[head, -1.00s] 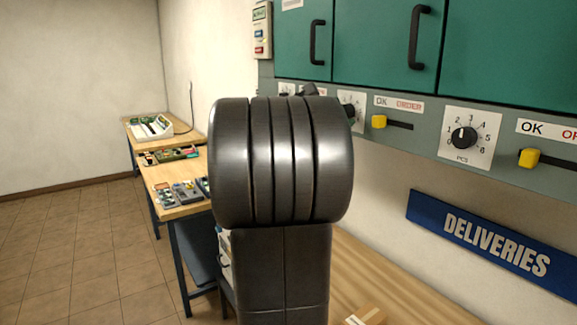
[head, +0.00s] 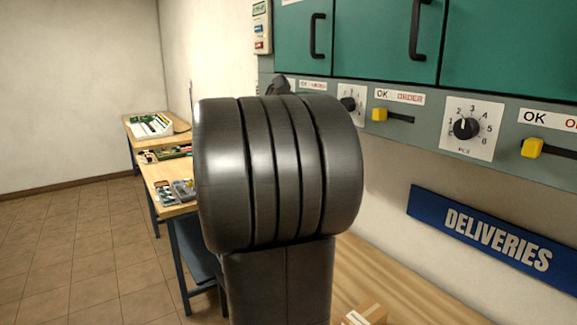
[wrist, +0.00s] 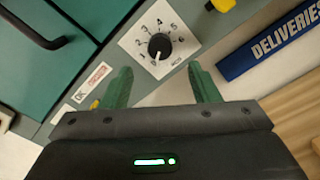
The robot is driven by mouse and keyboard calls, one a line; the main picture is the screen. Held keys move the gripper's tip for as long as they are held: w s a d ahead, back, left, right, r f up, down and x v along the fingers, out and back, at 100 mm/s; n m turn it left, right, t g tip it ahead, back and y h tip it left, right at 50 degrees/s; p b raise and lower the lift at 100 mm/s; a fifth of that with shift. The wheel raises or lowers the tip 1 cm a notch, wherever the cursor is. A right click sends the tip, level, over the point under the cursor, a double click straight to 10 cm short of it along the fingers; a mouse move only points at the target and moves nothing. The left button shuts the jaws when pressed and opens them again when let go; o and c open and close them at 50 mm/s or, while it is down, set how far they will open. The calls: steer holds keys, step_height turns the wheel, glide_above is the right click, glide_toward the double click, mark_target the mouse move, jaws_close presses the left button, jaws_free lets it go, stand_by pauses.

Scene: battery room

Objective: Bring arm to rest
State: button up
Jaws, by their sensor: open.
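My gripper (wrist: 160,88) shows in the wrist view with its two green fingers apart and nothing between them. Beyond the fingertips is a panel with a black dial (wrist: 159,46) on a white numbered plate. I cannot tell the exact gap, but the fingers do not appear to touch the dial. In the head view my dark arm fills the middle and hides the gripper's fingers. The same panel carries a dial (head: 466,128) at the right and another, partly hidden dial (head: 349,104) beside my arm.
Green cabinets (head: 385,45) with black handles hang above the panel. Yellow sliders (head: 380,114) stick out of it. A blue DELIVERIES sign (head: 492,238) is below. A cardboard box (head: 365,315) lies on the wooden bench (head: 385,275). Workbenches (head: 176,210) stand at left; the tiled floor (head: 70,250) there is clear.

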steer(key=b+v, duration=0.1)
steer(key=v, duration=0.6)
steer(key=w+d+m+b, duration=0.6)
steer(key=d+m, duration=0.5)
steer(key=m, duration=0.8)
steer(key=shift+w+d+m+b, duration=0.3)
steer(key=shift+w+d, duration=0.1)
steer(key=shift+w, duration=0.55)
